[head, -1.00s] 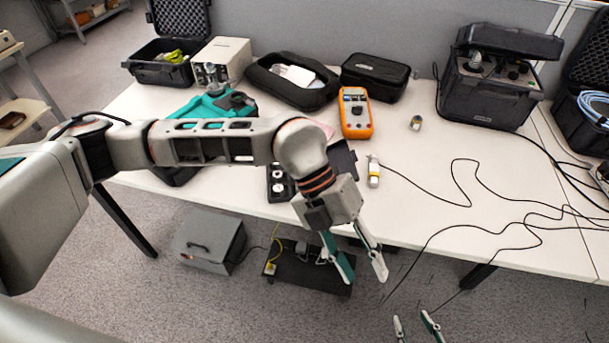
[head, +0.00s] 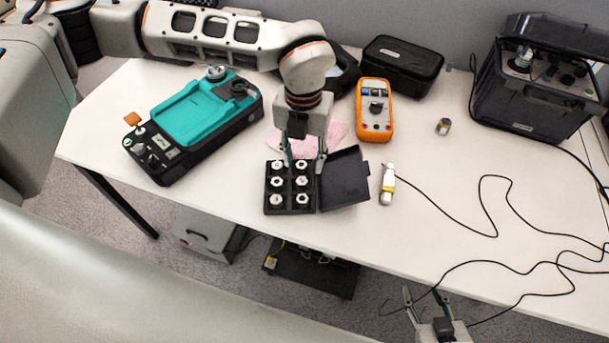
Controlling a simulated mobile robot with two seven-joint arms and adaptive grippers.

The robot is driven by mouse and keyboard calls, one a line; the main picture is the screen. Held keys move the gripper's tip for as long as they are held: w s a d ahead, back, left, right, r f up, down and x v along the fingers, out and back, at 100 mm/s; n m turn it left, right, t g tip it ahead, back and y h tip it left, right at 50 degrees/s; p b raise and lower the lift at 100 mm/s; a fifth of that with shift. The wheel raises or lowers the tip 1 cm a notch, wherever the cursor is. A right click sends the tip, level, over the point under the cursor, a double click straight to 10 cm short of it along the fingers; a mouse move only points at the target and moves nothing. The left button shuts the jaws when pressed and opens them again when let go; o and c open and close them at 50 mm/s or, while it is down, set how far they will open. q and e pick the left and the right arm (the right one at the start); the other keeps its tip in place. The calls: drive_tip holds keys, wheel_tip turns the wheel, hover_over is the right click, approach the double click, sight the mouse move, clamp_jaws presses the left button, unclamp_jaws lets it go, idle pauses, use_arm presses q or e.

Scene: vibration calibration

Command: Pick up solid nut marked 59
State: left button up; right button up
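Several silvery-white nuts (head: 302,182) sit in a black case (head: 290,211) near the table's front edge; their markings are too small to read, so I cannot tell which is 59. The case's black lid (head: 344,181) lies open to its right. My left gripper (head: 305,166) is open and points down over the back part of the case, its fingers apart, with no nut visibly held. Its right finger is near the lid's edge. My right gripper (head: 427,298) is open and empty at the bottom, in front of the table edge.
A teal and black device (head: 205,112) stands left of the case. A pink cloth (head: 335,132), an orange multimeter (head: 375,110) and a white-yellow sensor (head: 388,185) with a black cable lie close by. A small metal cylinder (head: 443,127) stands farther right. The table's right middle is mostly clear.

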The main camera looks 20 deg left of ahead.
sight(301, 180)
use_arm(q)
drive_tip(key=shift+s+f, duration=0.2)
drive_tip(key=shift+f, duration=0.55)
wheel_tip(301, 180, down, 4)
drive_tip(key=shift+a+f, duration=0.15)
drive_tip(key=shift+f, duration=0.25)
drive_tip(key=c, duration=1)
drive_tip(key=shift+f, duration=0.1)
clamp_jaws()
use_arm(e)
drive_tip(key=shift+s+f, duration=0.15)
drive_tip(key=shift+f, duration=0.05)
